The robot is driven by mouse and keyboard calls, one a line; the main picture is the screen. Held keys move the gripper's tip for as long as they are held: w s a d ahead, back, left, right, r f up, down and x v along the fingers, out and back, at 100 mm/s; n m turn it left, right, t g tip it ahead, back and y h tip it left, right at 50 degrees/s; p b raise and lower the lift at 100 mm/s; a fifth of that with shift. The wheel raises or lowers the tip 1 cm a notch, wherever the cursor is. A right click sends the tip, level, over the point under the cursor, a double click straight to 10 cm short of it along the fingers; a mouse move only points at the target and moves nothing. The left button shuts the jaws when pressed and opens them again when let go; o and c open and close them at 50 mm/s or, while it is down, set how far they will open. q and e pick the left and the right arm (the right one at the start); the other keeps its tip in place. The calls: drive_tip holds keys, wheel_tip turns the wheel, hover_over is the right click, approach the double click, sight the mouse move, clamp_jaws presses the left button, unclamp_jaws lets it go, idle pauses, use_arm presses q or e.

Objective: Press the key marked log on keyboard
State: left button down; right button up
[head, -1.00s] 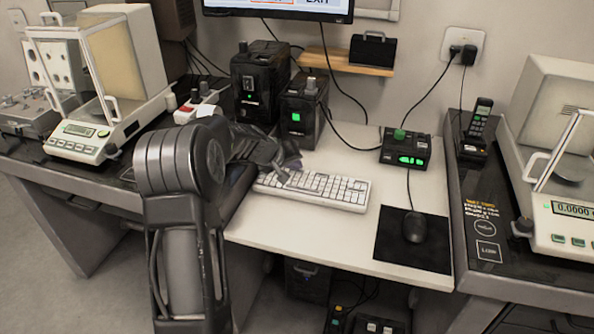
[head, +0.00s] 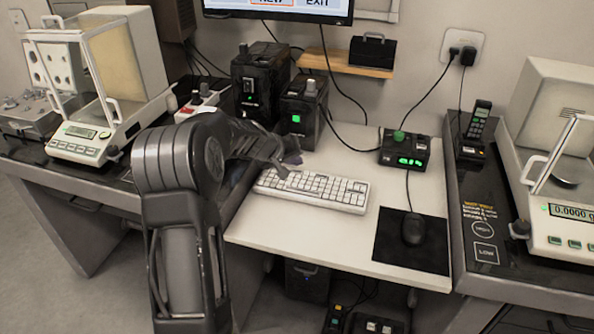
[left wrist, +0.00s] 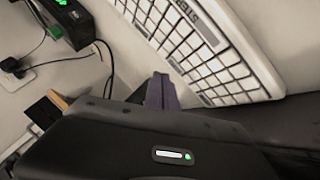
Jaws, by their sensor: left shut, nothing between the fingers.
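The white keyboard (head: 325,191) lies on the white desk and also shows in the left wrist view (left wrist: 222,62). My left gripper (head: 288,167) is shut and empty, at the keyboard's back-left part in the head view. Its purple-grey fingertips (left wrist: 161,92) show beside the keyboard's edge in the left wrist view. I cannot tell whether they touch a key. Part of a printed word shows on the keyboard in the wrist view, but I cannot make out a key marked log. My left arm hides the desk's left side. My right gripper is not in view.
A black box with a green light (head: 304,114) stands behind the keyboard. A black box with a green button (head: 404,150) is at the right rear, and a mouse (head: 413,228) lies on a black mat (head: 391,254). Balances stand on both sides. The desk front is clear.

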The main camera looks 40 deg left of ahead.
sight(295, 175)
use_arm(q)
wheel_tip(295, 175, up, 5)
drive_tip(key=p, duration=0.3)
drive_tip(key=shift+f, duration=0.15)
drive_tip(key=shift+f, duration=0.1)
idle(0.6)
